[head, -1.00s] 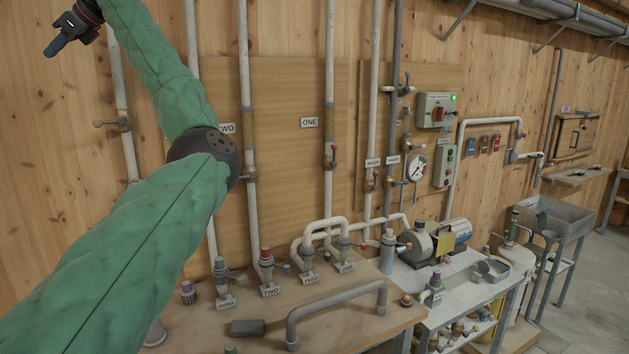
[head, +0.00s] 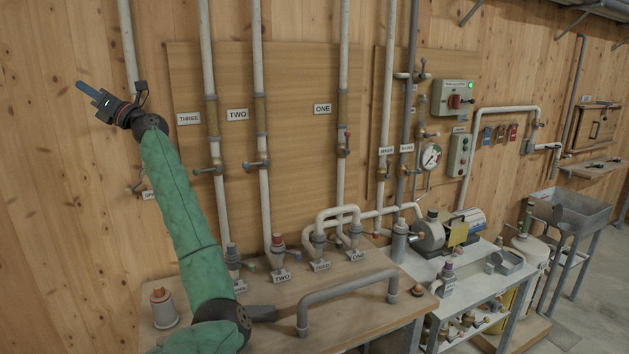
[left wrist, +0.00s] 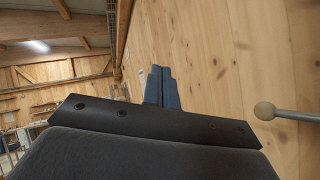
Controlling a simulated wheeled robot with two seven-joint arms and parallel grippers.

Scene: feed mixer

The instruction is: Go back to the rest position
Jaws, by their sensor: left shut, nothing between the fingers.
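My left gripper (head: 84,88) is at the upper left of the head view, raised in front of the wooden wall and pointing left. Its blue fingers are together with nothing between them. In the left wrist view the shut fingers (left wrist: 162,88) stand close beside the plank wall, touching no object. My green left arm rises from the bottom of the head view, in front of part of the bench. My right gripper is in neither view.
A wooden bench (head: 375,318) carries labelled pipe couplings and a grey pipe handle (head: 345,288). Valved pipes run up the wall panel (head: 300,130). A pump (head: 432,234) stands on the right table.

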